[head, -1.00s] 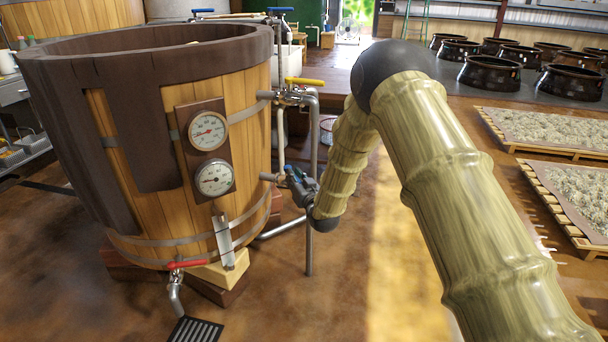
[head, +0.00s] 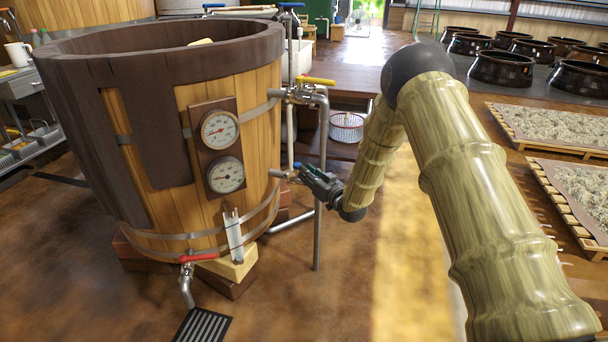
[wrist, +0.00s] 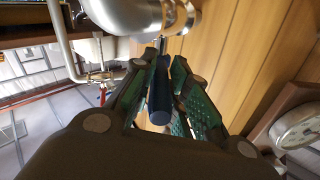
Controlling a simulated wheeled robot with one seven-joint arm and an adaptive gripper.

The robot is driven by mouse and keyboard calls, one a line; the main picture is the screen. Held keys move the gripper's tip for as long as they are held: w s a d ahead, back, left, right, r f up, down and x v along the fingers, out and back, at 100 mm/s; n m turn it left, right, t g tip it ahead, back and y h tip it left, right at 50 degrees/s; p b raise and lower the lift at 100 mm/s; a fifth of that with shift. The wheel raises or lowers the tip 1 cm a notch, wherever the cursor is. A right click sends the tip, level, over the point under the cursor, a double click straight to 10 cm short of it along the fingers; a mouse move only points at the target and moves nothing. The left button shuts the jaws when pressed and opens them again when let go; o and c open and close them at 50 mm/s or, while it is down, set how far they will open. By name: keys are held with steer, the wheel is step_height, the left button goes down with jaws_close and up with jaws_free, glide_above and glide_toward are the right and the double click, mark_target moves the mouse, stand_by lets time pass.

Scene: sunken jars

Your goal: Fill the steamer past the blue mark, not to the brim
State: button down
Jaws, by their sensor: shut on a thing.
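The steamer (head: 258,130) is a large wooden tub with a dark rim, left of centre in the head view. Two dials (head: 220,130) and a clear upright level gauge (head: 234,236) are on its front. I cannot make out the water level or a blue mark. My gripper (head: 308,175) is at the lower pipe on the steamer's right side. In the wrist view my gripper (wrist: 163,65) is shut on a dark blue valve handle (wrist: 160,98), which lies between its green-padded fingers. The fingers hide much of that valve in the head view.
A yellow-handled valve (head: 316,80) is on the pipes above my gripper, and a red-handled tap (head: 198,258) is low on the steamer's front. A floor grate (head: 203,325) lies before it. Dark jars (head: 502,69) and pallet trays (head: 555,125) stand at the right.

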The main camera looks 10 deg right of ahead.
steer(key=shift+r, duration=0.1)
steer(key=c, duration=1.4)
jaws_free()
steer(key=shift+c, duration=0.2)
steer(key=shift+s+d+f, duration=0.1)
steer(key=shift+s+f, duration=0.1)
steer(key=shift+o, duration=0.5)
steer(key=shift+s+d+f, duration=0.25)
steer(key=shift+s+f, duration=0.25)
steer(key=shift+s, duration=0.35)
steer(key=r+v, duration=0.1)
steer(key=v, duration=0.8)
steer(key=shift+s+d, duration=0.2)
steer(key=shift+s, duration=0.15)
steer(key=shift+r, duration=0.1)
